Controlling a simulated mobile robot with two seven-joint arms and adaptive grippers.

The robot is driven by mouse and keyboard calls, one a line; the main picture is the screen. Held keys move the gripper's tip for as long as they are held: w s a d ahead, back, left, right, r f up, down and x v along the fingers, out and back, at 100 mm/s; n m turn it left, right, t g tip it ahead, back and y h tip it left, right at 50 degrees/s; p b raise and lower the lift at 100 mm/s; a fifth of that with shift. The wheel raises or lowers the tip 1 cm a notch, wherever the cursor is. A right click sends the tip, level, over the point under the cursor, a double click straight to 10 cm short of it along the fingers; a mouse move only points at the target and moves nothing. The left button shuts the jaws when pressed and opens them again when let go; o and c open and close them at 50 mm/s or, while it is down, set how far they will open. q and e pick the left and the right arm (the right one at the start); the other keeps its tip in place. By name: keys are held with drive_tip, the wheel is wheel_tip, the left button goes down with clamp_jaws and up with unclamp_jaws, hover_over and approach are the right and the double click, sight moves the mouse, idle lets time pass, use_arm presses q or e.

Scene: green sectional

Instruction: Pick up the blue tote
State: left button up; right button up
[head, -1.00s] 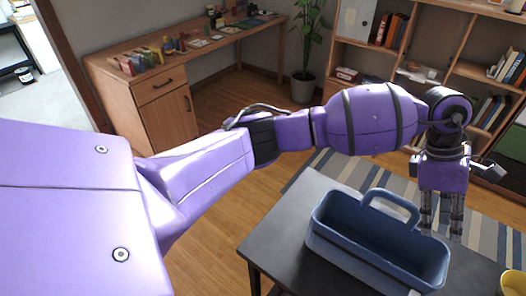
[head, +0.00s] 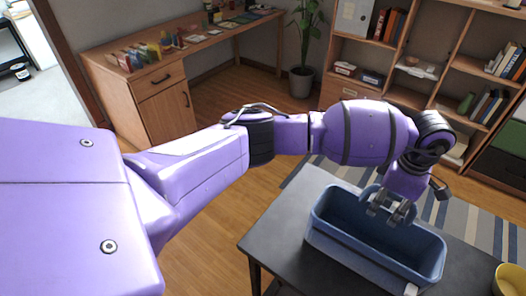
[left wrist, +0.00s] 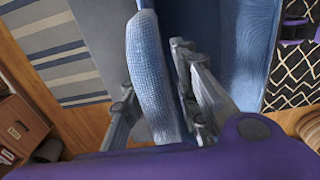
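The blue tote (head: 352,252) stands upright on a dark grey table in the head view, and its inside looks empty. My left gripper (head: 388,208) is over the tote, pointing down at its raised handle, which it mostly hides. In the left wrist view the blue handle (left wrist: 150,70) runs between the two spread fingers of my left gripper (left wrist: 160,108). One finger is on each side of it. A small gap shows beside the handle, and I see no firm squeeze. My right gripper is in neither view.
The dark table (head: 285,222) has bare room left of the tote. A yellow bowl (head: 508,280) sits at the table's right edge. A wooden desk (head: 160,75), a potted plant (head: 301,80) and a bookshelf (head: 430,95) stand behind, beyond a striped rug (head: 450,215).

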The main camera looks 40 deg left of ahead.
sight(393, 199)
use_arm(q)
drive_tip(key=shift+f, duration=0.15)
drive_tip(key=c, duration=0.7)
clamp_jaws()
drive_tip(key=shift+r, duration=0.2)
drive_tip(key=shift+r, duration=0.55)
wheel_tip(393, 199, up, 2)
drive_tip(key=shift+s+r, duration=0.1)
drive_tip(key=shift+r, duration=0.15)
drive_tip(key=s+r, duration=0.2)
drive_tip(key=r, duration=0.1)
drive_tip(key=s+r, duration=0.6)
drive_tip(key=s, duration=0.5)
drive_tip(key=shift+s+r, duration=0.15)
drive_tip(key=shift+s, duration=0.25)
